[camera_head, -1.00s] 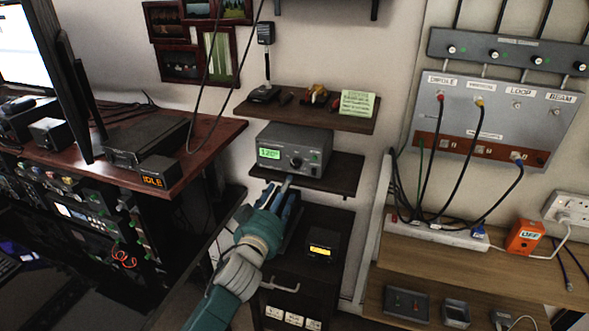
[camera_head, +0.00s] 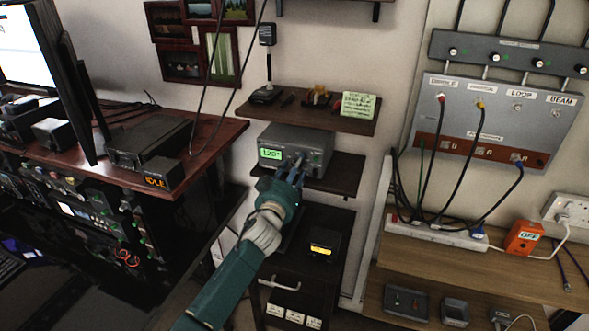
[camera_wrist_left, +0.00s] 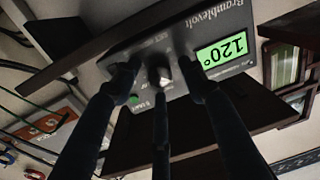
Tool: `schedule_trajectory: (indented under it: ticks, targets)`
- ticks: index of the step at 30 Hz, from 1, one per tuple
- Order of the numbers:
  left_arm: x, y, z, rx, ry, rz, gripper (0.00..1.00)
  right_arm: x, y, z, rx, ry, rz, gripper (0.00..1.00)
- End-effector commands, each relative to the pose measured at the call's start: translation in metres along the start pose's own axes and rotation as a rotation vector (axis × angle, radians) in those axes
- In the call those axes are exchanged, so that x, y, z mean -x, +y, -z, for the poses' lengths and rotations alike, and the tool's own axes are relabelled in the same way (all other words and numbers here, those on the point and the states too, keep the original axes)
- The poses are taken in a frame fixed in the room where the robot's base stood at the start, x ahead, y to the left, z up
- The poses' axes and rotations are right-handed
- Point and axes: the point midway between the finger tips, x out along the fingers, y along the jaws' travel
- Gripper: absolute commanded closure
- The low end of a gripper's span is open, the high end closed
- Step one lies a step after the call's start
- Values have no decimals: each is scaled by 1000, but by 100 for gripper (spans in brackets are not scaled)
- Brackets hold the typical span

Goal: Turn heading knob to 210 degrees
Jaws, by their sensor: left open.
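The grey heading box (camera_head: 318,141) stands on a small dark wall shelf, and its green display (camera_head: 271,154) reads 120°. In the left wrist view the box is upside down, with the display (camera_wrist_left: 222,50) again reading 120° and the knob (camera_wrist_left: 159,73) on its front. My left gripper (camera_head: 298,168) is in front of the box, its fingers reaching to the knob. In the wrist view the left gripper (camera_wrist_left: 160,85) is open, its fingers spread around the knob; I cannot tell whether they touch it. The head view hides most of the knob. My right gripper is not in view.
A shelf (camera_head: 335,122) with small items and a green note (camera_head: 357,105) hangs just above the box. Below is a black device (camera_head: 323,243) with a yellow display. A desk (camera_head: 215,132) with a monitor is at left; a cabled switch panel (camera_head: 490,115) is at right.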

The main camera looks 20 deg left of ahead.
Motion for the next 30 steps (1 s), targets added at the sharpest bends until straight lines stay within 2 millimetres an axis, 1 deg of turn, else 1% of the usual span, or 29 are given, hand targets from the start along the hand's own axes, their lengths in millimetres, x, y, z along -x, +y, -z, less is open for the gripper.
schedule_trajectory:
  ticks: [4,5,6,8,9,10,11,17,23,30]
  targets:
    - [0,0,0,0,0,0,57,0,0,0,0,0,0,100]
    - [0,0,0,0,0,0,63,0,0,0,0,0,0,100]
    - [0,0,0,0,0,0,71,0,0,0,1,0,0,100]
    - [0,0,0,0,-1,0,83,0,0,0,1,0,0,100]
    - [0,0,0,0,-1,0,91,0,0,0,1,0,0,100]
    - [0,0,0,0,-1,1,97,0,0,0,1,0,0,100]
    - [0,0,0,0,-1,1,100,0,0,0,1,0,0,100]
    - [0,0,0,-3,0,1,100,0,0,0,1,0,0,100]
    - [0,0,-1,-45,2,0,100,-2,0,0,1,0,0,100]
    - [0,0,-1,-192,10,0,100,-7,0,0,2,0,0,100]
